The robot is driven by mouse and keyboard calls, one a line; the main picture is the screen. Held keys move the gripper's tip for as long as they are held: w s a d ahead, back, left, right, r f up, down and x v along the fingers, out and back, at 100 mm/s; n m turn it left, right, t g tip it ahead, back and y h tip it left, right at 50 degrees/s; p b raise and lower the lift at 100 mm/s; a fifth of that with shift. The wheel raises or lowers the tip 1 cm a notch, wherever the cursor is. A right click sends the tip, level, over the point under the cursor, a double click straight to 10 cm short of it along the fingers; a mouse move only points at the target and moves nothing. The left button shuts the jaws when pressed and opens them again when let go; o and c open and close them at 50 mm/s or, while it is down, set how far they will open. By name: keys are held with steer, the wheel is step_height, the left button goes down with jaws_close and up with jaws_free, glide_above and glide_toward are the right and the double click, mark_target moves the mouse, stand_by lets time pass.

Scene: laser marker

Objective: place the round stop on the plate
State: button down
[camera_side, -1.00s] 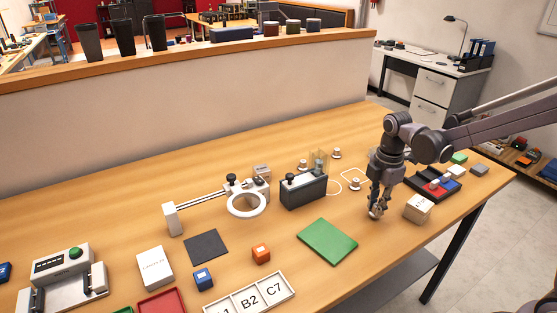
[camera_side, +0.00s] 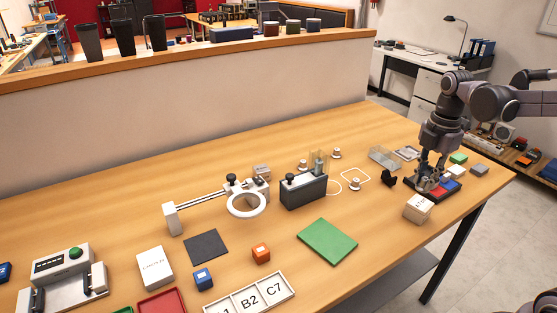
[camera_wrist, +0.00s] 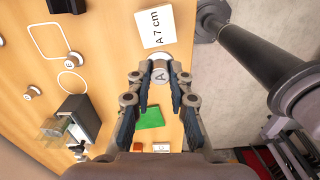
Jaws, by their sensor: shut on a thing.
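My gripper (camera_wrist: 160,85) is shut on a small round light-coloured stop (camera_wrist: 160,73) marked A, seen end-on between its fingertips in the wrist view. A flat dark square (camera_side: 207,246) lies farther left. Which one the task means I cannot tell.
A box marked A 7 cm (camera_side: 418,207) stands close to my gripper. A black bracket (camera_side: 388,178), a clear box (camera_side: 384,157) and a dark block (camera_side: 303,191) stand farther left. Several small white knobs stand around the block. A ring stand (camera_side: 247,204) is beyond.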

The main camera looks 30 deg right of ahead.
steer(key=w+a+n, duration=0.3)
steer(key=a+n, duration=0.4)
steer(key=a, duration=0.6)
glide_above(327, 240)
steer(key=f, duration=0.5)
steer(key=shift+d+f, duration=0.2)
steer(key=shift+f, duration=0.15)
steer(key=shift+w+a+f, duration=0.1)
steer(key=shift+a+f, duration=0.1)
steer(key=shift+f, duration=1.9)
steer(key=c, duration=1.7)
jaws_free()
steer(key=shift+f, duration=0.15)
steer(key=o, duration=0.5)
